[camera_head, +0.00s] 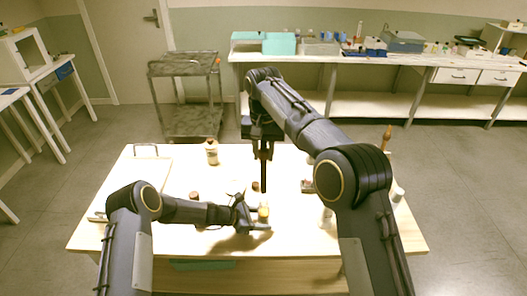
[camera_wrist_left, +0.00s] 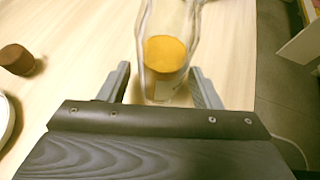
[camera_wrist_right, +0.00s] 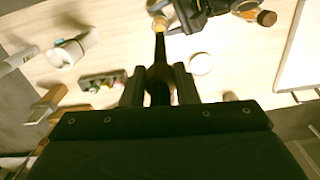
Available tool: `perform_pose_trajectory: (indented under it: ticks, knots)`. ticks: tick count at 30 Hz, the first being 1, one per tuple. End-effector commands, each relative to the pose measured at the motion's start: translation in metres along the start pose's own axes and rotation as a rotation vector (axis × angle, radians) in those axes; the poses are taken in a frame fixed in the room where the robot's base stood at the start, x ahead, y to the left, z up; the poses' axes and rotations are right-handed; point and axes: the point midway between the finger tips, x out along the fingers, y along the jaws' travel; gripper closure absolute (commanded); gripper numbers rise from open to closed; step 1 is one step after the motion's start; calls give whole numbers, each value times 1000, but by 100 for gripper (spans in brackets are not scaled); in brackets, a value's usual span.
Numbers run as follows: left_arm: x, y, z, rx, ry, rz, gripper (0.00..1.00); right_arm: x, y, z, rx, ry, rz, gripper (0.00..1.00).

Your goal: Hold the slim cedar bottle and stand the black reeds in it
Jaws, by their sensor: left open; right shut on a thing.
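The slim cedar bottle (camera_head: 264,213) stands on the table, clear glass with orange-yellow liquid low in it. My left gripper (camera_head: 254,214) is open, and in the left wrist view its fingers lie on either side of the bottle (camera_wrist_left: 166,55). My right gripper (camera_head: 263,152) is shut on the black reeds (camera_head: 263,178), which hang about upright above the bottle. In the right wrist view the reeds (camera_wrist_right: 160,48) run from the fingers toward the bottle (camera_wrist_right: 160,22). I cannot tell whether their tips are inside its mouth.
A capped amber bottle (camera_head: 212,155) stands at the back left. A brown cap (camera_wrist_left: 17,59) lies left of the slim bottle. A small holder (camera_head: 307,187) and a white bottle (camera_head: 325,218) are to the right. A pale tray (camera_head: 118,200) lies at the left edge.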

Motion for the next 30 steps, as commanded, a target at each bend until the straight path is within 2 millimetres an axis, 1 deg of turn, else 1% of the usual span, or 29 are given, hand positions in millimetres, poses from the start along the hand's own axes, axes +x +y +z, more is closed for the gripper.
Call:
perform_pose_trajectory:
  ticks: [4,5,9,12,20,23,30]
  knots:
    - [0,0,0,0,0,0,42,0,0,0,0,0,0,100]
    - [0,0,0,0,0,0,43,0,0,0,0,0,0,100]
    - [0,0,0,0,0,0,62,0,0,0,0,0,0,100]
    - [0,0,0,0,0,0,73,0,0,0,0,0,0,100]
    - [0,0,0,0,0,0,73,4,0,0,10,-1,1,100]
    - [0,0,0,0,0,0,73,11,0,0,26,-1,1,100]
    - [0,0,0,0,0,0,73,35,0,0,82,-2,3,100]
